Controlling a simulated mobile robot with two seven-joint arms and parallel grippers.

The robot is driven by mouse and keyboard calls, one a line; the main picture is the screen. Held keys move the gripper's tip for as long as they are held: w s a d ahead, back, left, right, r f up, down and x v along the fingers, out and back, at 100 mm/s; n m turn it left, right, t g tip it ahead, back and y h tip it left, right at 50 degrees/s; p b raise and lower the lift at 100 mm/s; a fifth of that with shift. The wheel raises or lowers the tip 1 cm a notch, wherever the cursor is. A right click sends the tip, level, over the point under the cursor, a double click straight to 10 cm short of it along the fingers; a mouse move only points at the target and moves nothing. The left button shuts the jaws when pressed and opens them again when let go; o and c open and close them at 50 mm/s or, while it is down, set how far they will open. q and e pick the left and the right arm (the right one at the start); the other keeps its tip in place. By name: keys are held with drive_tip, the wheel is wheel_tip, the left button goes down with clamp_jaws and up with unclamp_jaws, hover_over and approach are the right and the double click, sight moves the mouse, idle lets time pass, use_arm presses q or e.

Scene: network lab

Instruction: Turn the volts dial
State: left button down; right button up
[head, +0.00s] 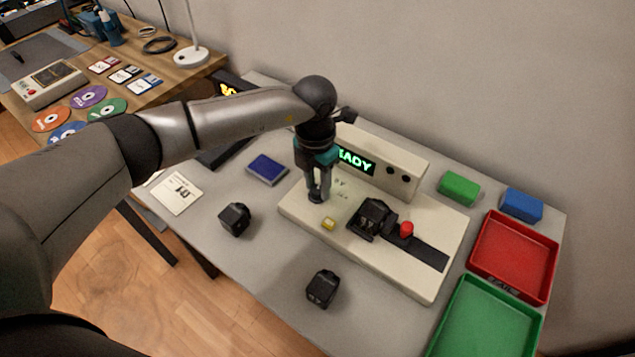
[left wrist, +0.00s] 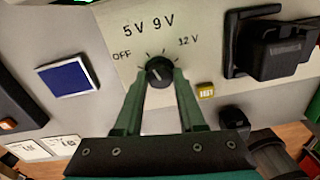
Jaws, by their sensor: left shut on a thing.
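The volts dial (left wrist: 159,71) is a small black knob on the cream test unit (head: 415,275). In the left wrist view it is ringed by the labels OFF, 5V, 9V and 12V. A pale pointer line shows on the knob, pointing roughly up toward the tick marks; the exact setting is hard to tell. My left gripper (head: 317,192) points down at the unit, and its two green fingers (left wrist: 158,90) are shut on the dial from both sides. In the head view the gripper mostly hides the dial. My right gripper is not in view.
The unit has a partly hidden green display (head: 357,162), a black adapter in a socket (head: 374,217), a red button (head: 406,229) and a yellow piece (head: 328,224). Loose black adapters (head: 234,219) (head: 322,288) lie in front. Red (head: 552,288) and green trays (head: 432,345) stand right.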

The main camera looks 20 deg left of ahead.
sight(316, 188)
use_arm(q)
drive_tip(key=c, duration=0.5)
unclamp_jaws()
drive_tip(key=shift+r, duration=0.15)
wheel_tip(316, 188, up, 15)
drive_tip(key=p, duration=0.2)
drive_tip(key=shift+a, duration=0.25)
drive_tip(key=shift+w, duration=0.1)
